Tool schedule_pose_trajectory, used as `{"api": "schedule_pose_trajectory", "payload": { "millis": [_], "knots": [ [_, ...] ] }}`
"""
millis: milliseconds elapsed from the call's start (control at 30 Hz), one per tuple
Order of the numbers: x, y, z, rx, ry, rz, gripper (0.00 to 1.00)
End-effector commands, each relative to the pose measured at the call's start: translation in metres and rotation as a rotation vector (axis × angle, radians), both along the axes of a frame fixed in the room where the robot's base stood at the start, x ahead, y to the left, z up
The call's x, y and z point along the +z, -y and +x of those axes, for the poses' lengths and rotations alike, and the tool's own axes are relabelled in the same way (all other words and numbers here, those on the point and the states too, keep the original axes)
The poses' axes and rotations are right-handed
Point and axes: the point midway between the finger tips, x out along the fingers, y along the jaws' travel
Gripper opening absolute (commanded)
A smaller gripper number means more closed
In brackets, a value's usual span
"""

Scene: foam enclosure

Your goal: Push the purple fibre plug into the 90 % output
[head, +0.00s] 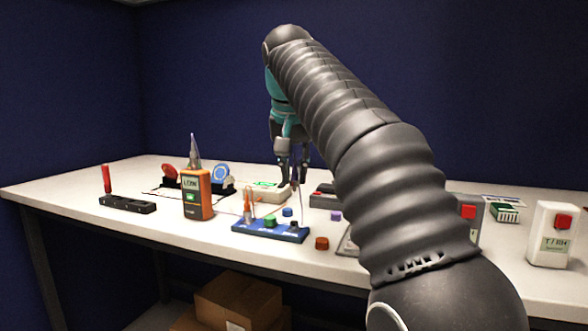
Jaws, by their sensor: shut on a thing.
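My gripper (294,180) hangs over the middle of the bench, fingers down. It is shut on a slender, dark purple piece, the purple fibre plug (296,172), which is mostly hidden between the fingers. A blue block (262,235) lies below and nearer, with an orange plug (248,210) upright at its left end. A green cap (270,221) and a dark port (294,225) are on it. A thin light strand runs down from the gripper towards the block's right end. Port labels are too small to read, so I cannot tell which is the 90 % output.
An orange handheld meter (197,195) stands left of the block. A beige box with a green display (264,194) is behind it. My arm hides part of the bench's right side.

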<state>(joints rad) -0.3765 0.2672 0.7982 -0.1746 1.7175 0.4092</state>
Motion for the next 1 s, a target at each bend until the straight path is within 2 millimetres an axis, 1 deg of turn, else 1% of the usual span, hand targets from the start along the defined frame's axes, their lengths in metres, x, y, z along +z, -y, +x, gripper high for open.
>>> {"api": "schedule_pose_trajectory", "payload": {
  "millis": [333, 467, 1000],
  "knots": [
    [0.000, -0.001, -0.002, -0.012, 0.000, 0.002, 0.00],
    [-0.006, -0.001, -0.002, -0.012, 0.000, 0.001, 0.00],
    [-0.046, 0.000, -0.002, -0.013, -0.001, 0.001, 0.00]
  ]
}}
